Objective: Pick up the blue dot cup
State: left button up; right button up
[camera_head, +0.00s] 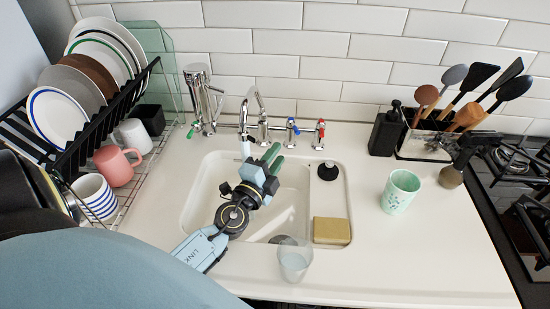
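The only cup with dots is a pale mint-green cup (401,191) with small bluish-green marks. It stands upright on the white counter right of the sink. My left gripper (274,156) is over the sink, its two green fingertips pointing up and away. The fingers look a little apart with nothing between them. It is well to the left of the cup and not touching it. My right gripper does not show.
A clear glass (294,259) stands at the sink's front edge, near a tan sponge (331,230). Taps line the wall behind the sink (188,200). A utensil holder (425,145) and black soap bottle (385,131) stand behind the cup. A dish rack (136,181) is left, the hob (512,190) right.

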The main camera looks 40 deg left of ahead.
aim_at(402, 186)
jog(key=k, duration=1.5)
